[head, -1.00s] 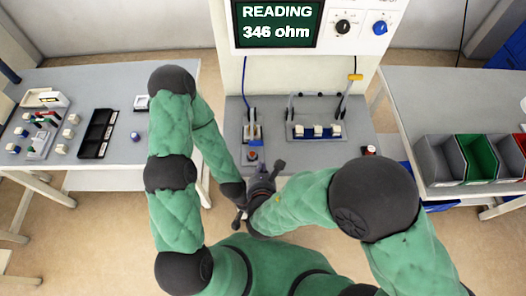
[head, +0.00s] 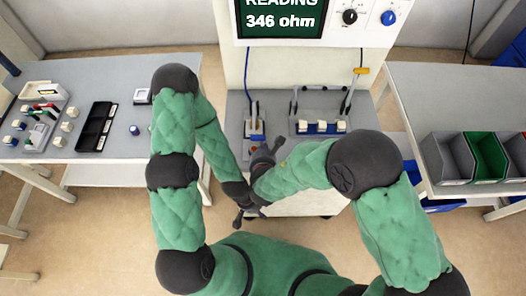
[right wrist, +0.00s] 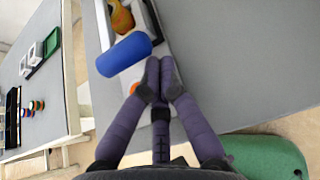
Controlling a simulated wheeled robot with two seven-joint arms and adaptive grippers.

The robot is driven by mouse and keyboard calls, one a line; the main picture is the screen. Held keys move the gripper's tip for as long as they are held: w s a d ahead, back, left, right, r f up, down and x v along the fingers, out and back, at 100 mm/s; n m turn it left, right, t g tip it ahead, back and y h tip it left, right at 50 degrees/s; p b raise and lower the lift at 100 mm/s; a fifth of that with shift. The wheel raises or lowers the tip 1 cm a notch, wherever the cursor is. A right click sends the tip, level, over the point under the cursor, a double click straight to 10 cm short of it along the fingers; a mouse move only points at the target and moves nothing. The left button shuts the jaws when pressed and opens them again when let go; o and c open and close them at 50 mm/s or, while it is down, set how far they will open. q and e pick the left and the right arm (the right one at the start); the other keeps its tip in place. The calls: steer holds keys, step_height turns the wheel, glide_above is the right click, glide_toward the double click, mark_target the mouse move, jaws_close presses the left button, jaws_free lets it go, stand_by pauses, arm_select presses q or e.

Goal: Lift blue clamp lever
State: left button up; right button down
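The blue clamp lever shows in the right wrist view as a thick blue cylinder (right wrist: 124,54), just ahead and left of my right fingertips. In the head view its small clamp fixture (head: 254,128) stands on the grey bench top, partly hidden by my right gripper. My right gripper (right wrist: 159,77) has its fingertips close together with nothing seen between them; they appear apart from the lever. In the head view my right gripper (head: 268,152) is at the bench's front edge. My left gripper (head: 248,216) hangs lower, in front of the bench; its finger opening is unclear.
An orange part (right wrist: 121,17) sits in a pale frame beyond the lever. A rack with white-topped blocks (head: 320,127) stands right of the clamp. The reading panel (head: 280,15) shows 346 ohm. Side tables hold a black tray (head: 95,127) and several bins (head: 447,158).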

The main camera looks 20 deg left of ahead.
steer(key=shift+r, duration=0.1)
stand_by(0.3)
steer(key=shift+r+g+p, duration=0.6)
steer(key=shift+r+p, duration=0.6)
steer(key=shift+p, duration=1.05)
steer(key=r+g+p, duration=0.1)
steer(key=r+p, duration=0.1)
steer(key=p, duration=0.3)
steer(key=w+r+g+h+p, duration=0.1)
steer(key=r+g+p, duration=0.1)
steer(key=p, duration=0.4)
steer(key=w+r+g+p, duration=0.1)
steer(key=r+p, duration=0.3)
steer(key=p, duration=0.1)
steer(key=shift+a+r+g+h+p, duration=0.25)
steer(key=shift+a+g+h+p, duration=0.05)
steer(key=shift+a+g+p, duration=0.1)
steer(key=w+a+r+p, duration=0.3)
steer(key=w+r+p, duration=0.5)
steer(key=w+p, duration=0.2)
steer(key=shift+w+p, duration=0.3)
steer(key=shift+w, duration=0.6)
steer(key=shift+a, duration=0.15)
steer(key=shift+r, duration=0.15)
steer(key=v, duration=1.2)
